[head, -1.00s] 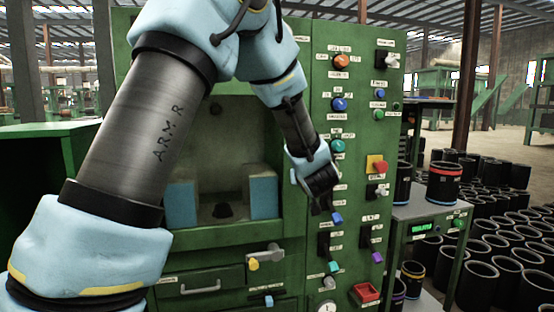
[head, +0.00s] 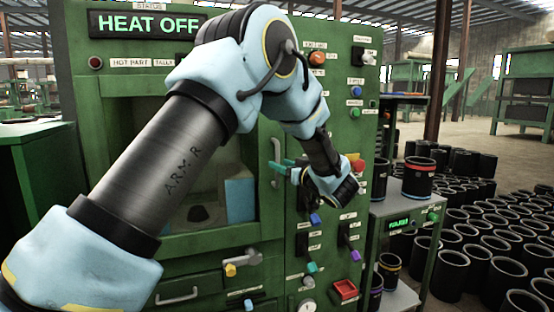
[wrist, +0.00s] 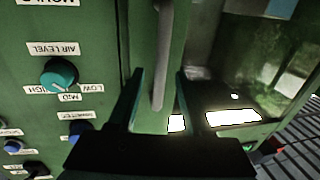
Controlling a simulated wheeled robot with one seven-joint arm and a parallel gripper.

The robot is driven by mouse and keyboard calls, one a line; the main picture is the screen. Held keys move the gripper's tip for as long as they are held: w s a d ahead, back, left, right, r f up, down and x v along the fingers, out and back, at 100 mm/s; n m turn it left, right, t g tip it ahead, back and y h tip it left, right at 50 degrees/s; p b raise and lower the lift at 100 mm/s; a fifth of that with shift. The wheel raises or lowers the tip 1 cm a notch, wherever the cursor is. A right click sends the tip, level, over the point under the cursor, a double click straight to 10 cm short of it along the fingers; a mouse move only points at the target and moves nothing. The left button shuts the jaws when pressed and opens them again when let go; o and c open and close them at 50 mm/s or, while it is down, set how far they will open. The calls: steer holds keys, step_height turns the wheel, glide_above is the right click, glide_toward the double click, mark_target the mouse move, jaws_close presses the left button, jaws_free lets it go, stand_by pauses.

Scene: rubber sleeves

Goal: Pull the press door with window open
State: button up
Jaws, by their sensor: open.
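The press door (head: 165,245) is a green frame around a large window on the front of the green press, and it looks shut. Its upright grey handle bar (head: 276,150) is at the door's right side, beside the control panel. My gripper (head: 281,167) reaches the handle from the right with its teal fingers pointing left. In the wrist view my gripper (wrist: 160,90) is open, with one finger on each side of the handle bar (wrist: 162,50). The bar stands between the fingers, and I cannot tell whether either touches it. The window (wrist: 265,60) shows at the right there.
The control panel (head: 330,130) carries several knobs and switches close to my gripper, among them a teal air level knob (wrist: 60,75). A side cart (head: 405,205) with a black sleeve (head: 418,178) stands right of the press. Many black sleeves crowd the floor beyond.

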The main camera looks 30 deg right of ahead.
steer(key=shift+w+a+p, duration=0.1)
steer(key=shift+w+p, duration=0.2)
steer(key=shift+w, duration=1.1)
steer(key=shift+c, duration=0.2)
jaws_close()
